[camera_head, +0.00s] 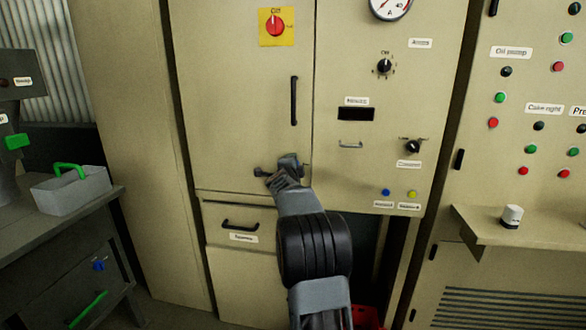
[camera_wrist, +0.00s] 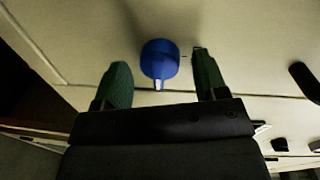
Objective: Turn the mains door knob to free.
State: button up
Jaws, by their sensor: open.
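In the wrist view a round blue knob (camera_wrist: 160,58) stands out from the cream panel, with a small pale mark at its lower edge. My gripper (camera_wrist: 162,76) is open, with one green finger on each side of the knob and a visible gap to both. In the head view my gripper (camera_head: 281,173) is at the lower edge of the tall cabinet door (camera_head: 235,120) and hides the knob there. The knob's label, if any, does not show.
Above on the door are a red rotary switch (camera_head: 275,25) on a yellow plate marked Off and a black vertical handle (camera_head: 294,101). A drawer handle (camera_head: 240,226) sits below. A panel with a selector (camera_head: 413,146) is to the right, and a shelf (camera_head: 480,228) juts out beyond.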

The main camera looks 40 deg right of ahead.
jog(key=v, duration=1.4)
jog(key=shift+d, duration=0.1)
jog(key=w+a+f+n+t+y, duration=0.1)
jog(key=w+a+f+n+y, duration=0.1)
jog(key=a+f+n+y, duration=0.5)
jog(key=s+a+n+g+y+p, duration=0.3)
jog(key=s+a+n+y+p, duration=0.25)
jog(key=a+n, duration=0.4)
jog(key=s+a+r+n+g+p, duration=0.2)
jog(key=s+a+r+n+p, duration=0.2)
jog(key=s+p, duration=0.3)
jog(key=s+a+r+n+g+p, duration=0.3)
jog(key=s+a+r+n+p, duration=0.2)
jog(key=s, duration=0.6)
jog(key=shift+s+a+r+g+p, duration=0.3)
jog(key=shift+a+r+p, duration=0.45)
jog(key=shift+p, duration=0.5)
